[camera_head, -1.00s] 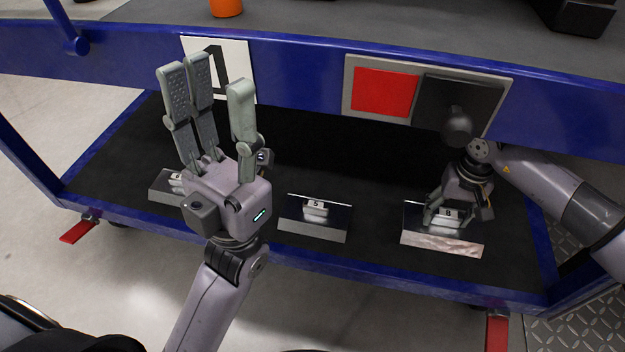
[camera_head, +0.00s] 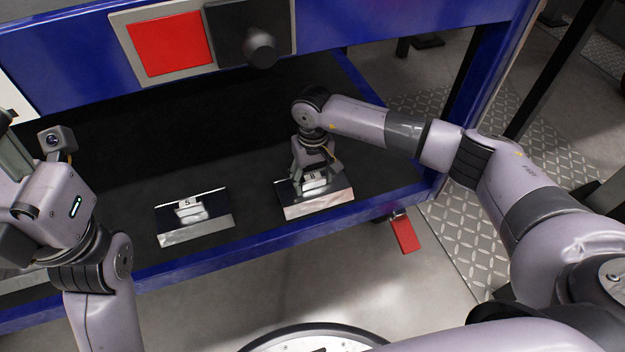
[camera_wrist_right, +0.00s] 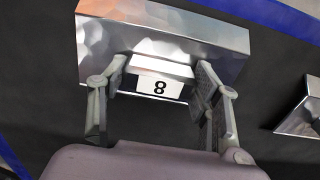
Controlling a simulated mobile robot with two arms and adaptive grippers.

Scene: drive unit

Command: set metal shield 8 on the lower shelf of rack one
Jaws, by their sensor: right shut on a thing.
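Metal shield 8 (camera_head: 318,204), a shiny metal block with a numbered grip, rests on the black lower shelf (camera_head: 110,165) of the blue-framed rack, near its right front corner. My right gripper (camera_head: 314,176) is shut on the shield's grip from above. In the right wrist view, the fingers (camera_wrist_right: 160,100) stand on either side of the label 8, with the shield's metal plate (camera_wrist_right: 165,38) beyond. My left gripper (camera_head: 12,150) is at the left edge of the head view, away from the shields. Its fingers are mostly cut off by the picture's edge.
Metal shield 5 (camera_head: 193,218) lies on the same shelf to the left of shield 8. Above the shelf, the blue upper beam (camera_head: 395,38) carries a red and black panel (camera_head: 170,42). A red foot pedal (camera_head: 404,232) sticks out below the front edge.

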